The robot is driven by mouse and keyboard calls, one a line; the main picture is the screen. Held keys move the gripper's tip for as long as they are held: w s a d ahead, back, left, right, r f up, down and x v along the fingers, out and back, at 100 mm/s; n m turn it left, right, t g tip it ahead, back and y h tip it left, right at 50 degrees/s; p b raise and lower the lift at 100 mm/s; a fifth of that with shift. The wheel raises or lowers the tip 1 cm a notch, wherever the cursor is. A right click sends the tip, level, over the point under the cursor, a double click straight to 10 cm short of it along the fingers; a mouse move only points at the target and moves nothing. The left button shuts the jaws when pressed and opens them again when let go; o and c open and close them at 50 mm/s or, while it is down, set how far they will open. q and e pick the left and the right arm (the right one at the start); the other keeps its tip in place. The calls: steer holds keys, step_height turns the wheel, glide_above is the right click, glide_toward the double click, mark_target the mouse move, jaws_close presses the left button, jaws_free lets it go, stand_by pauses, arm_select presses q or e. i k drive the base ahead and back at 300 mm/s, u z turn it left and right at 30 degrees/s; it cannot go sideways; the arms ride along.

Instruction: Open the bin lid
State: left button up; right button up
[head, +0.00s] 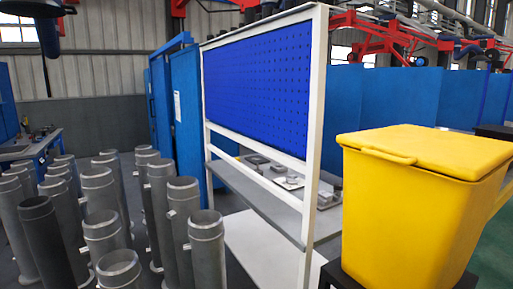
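A yellow bin (395,225) stands at the right of the head view on a dark stand (345,277). Its yellow lid (440,148) lies flat and shut on top. A handle (388,156) sticks out along the lid's front left edge. The bin's right side is partly cut off by the picture's edge. Neither of my grippers is in view.
Several grey flanged pipes (183,230) stand upright on the floor at the left. A white-framed workbench with a blue pegboard (260,85) and grey shelf (265,200) stands in the middle, close to the bin. Blue partitions (400,97) are behind.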

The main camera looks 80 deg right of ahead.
mark_target(464, 156)
steer(key=z, duration=4.15)
steer(key=i, duration=0.7)
steer(key=u, duration=0.05)
